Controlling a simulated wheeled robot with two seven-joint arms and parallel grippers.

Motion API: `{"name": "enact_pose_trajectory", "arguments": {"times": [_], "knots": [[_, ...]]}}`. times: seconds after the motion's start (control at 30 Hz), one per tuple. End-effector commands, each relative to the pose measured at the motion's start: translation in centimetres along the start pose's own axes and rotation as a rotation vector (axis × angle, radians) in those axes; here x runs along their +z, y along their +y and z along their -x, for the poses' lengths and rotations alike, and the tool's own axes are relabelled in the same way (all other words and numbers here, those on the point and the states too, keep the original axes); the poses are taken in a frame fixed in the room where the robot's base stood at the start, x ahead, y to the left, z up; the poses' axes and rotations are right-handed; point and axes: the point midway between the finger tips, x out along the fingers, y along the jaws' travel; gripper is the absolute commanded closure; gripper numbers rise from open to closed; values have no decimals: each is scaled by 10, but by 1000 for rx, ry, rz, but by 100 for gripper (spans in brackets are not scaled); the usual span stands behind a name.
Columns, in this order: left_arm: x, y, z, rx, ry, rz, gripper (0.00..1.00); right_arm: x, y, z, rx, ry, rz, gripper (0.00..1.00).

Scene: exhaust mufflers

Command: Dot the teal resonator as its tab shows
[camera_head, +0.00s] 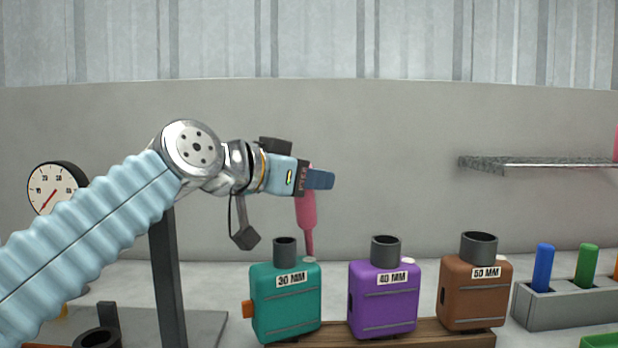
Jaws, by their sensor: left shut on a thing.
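The teal resonator (286,305) stands upright with a "30 MM" label and a dark pipe stub on top. A small orange tab (248,309) sticks out at its left side. A pale round pad (309,260) is on its top, right of the stub. My left gripper (318,180) is shut on a pink dotting bottle (307,212), held upright with its narrow tip down. The tip is at or just above the pale pad; I cannot tell whether it touches. My right gripper is out of view.
A purple "40 MM" resonator (383,300) and a brown "50 MM" one (474,293) stand to the right on a wooden board (420,338). A grey rack (545,304) holds blue, green and orange sticks. A dial gauge (55,187) is at left, a shelf (535,164) at right.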

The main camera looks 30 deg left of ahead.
Motion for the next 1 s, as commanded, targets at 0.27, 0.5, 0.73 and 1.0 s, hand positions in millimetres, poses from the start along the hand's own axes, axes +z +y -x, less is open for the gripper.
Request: {"name": "enact_pose_trajectory", "arguments": {"times": [0.27, 0.5, 0.73, 1.0], "knots": [[4, 0, -1, 0, 0, 0, 93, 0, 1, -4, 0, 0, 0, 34], [7, 0, -1, 0, 0, 0, 93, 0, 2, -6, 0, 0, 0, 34], [8, 0, -2, 0, 0, 0, 93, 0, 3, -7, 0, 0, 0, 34], [8, 0, -2, 0, -1, 0, 93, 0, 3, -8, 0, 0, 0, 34]]}}
